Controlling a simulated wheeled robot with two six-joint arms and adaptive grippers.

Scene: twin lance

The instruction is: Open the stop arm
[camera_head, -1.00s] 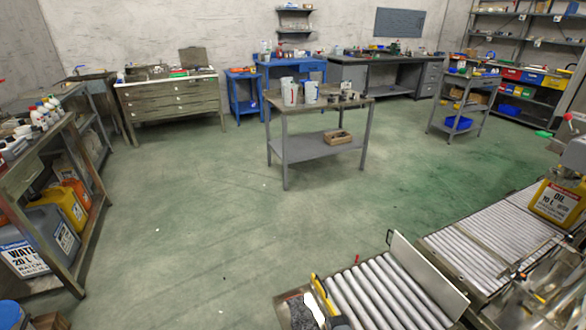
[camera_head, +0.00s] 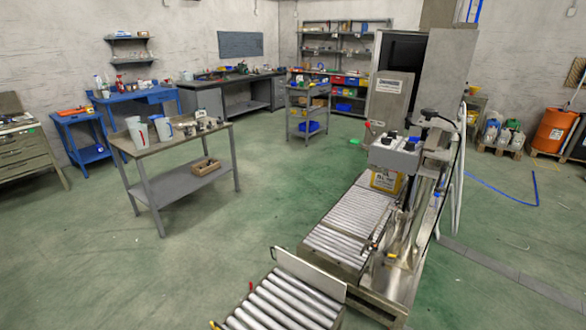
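A roller conveyor (camera_head: 345,228) runs from the lower middle toward a filling machine with a grey control head (camera_head: 395,156). A yellow can (camera_head: 386,181) stands on the rollers beside the machine. A nearer roller section (camera_head: 285,305) has a pale upright plate (camera_head: 310,272) along its far edge. Small dark fittings (camera_head: 374,246) sit at the conveyor's edge near the machine. I cannot tell which part is the stop arm, or whether it is open. Neither of my grippers is in view.
A worktable (camera_head: 185,138) with pitchers and a small wooden crate stands at the left. A grey cart (camera_head: 306,115) stands beyond it. Green floor (camera_head: 235,220) is clear between table and conveyor.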

